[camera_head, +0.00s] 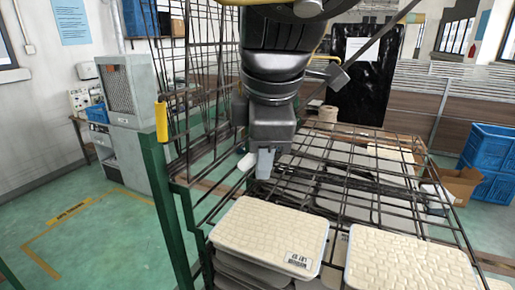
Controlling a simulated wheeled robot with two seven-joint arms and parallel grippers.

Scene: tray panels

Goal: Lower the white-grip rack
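The white-grip rack (345,172) is a dark wire shelf panel across the middle of the camera_head view, lying low and roughly level over stacked trays. One white grip (247,162) shows at its left edge and another white grip (437,194) at its right edge. My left gripper (265,163) points down at the rack's left side, close beside the left white grip. I cannot tell whether it touches the grip or how far its fingers are apart. The gripper and arm hide part of the rack behind them. My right gripper is not in view.
A yellow grip (161,122) tops the green post at left, beside an upright wire panel (205,65). Cream-topped trays (270,234) (408,265) stand in front, below the rack. Blue crates (490,163) stand at right. Green floor is open at left.

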